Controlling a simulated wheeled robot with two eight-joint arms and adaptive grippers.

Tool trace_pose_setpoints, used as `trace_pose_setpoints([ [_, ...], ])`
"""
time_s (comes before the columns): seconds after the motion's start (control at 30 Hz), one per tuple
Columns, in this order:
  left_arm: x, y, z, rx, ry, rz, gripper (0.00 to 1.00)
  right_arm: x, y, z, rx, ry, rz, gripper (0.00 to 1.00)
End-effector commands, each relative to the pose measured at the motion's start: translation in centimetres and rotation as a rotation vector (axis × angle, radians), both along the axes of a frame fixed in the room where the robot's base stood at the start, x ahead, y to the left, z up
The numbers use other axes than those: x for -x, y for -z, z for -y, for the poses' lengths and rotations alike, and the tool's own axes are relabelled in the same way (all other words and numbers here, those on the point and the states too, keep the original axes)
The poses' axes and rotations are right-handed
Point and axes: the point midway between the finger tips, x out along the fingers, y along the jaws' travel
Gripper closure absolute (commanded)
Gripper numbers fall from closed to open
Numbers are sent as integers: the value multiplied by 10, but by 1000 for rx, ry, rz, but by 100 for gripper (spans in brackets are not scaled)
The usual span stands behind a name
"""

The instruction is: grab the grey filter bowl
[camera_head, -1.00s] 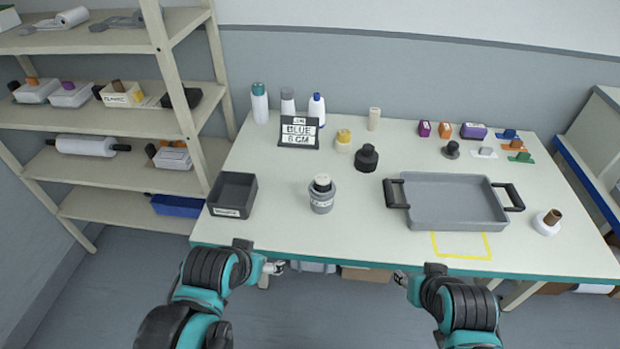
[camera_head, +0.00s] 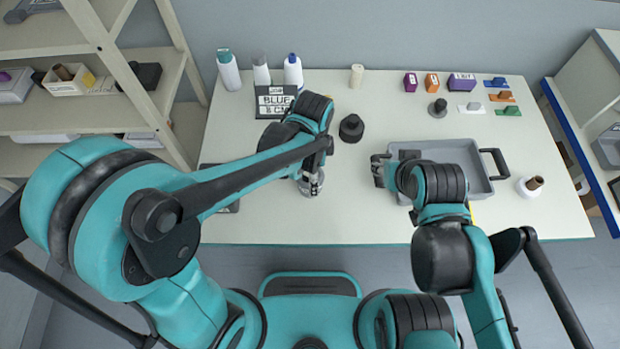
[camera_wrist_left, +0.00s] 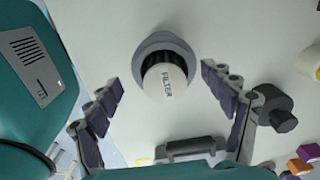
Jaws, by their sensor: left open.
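The grey filter bowl (camera_wrist_left: 163,43) stands on the table with a white part labelled FILTER (camera_wrist_left: 166,84) in its top. In the head view the bowl (camera_head: 310,190) is partly hidden by my left gripper (camera_head: 312,172). In the left wrist view my left gripper (camera_wrist_left: 160,78) is open, its two fingers spread to either side of the bowl, with gaps visible and no contact. My right gripper (camera_head: 381,170) is at the left end of the grey tray (camera_head: 455,150); its finger opening is unclear.
A black round object (camera_head: 351,128) is right of the bowl. A dark box (camera_head: 222,205) is mostly hidden under my left arm. The table's front middle is clear.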

Motion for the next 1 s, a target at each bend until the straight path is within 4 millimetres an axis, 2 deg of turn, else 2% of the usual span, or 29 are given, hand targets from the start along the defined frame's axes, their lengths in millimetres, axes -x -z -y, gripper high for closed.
trace_pose_setpoints([
  [0.3,-6,48,-5,1,-2,1,18,0,22,0,0,0,0,60],
  [0.43,-5,55,-5,1,-3,2,18,0,24,0,0,0,0,60],
  [0.63,-5,54,-6,1,-3,2,18,0,23,0,0,0,0,60],
  [0.67,-5,54,-6,1,-3,2,23,0,23,0,0,0,0,60],
  [0.87,-5,54,-6,1,-4,2,76,0,23,0,0,0,0,60],
  [1.0,-5,54,-6,1,-3,1,79,0,23,0,0,0,0,60],
])
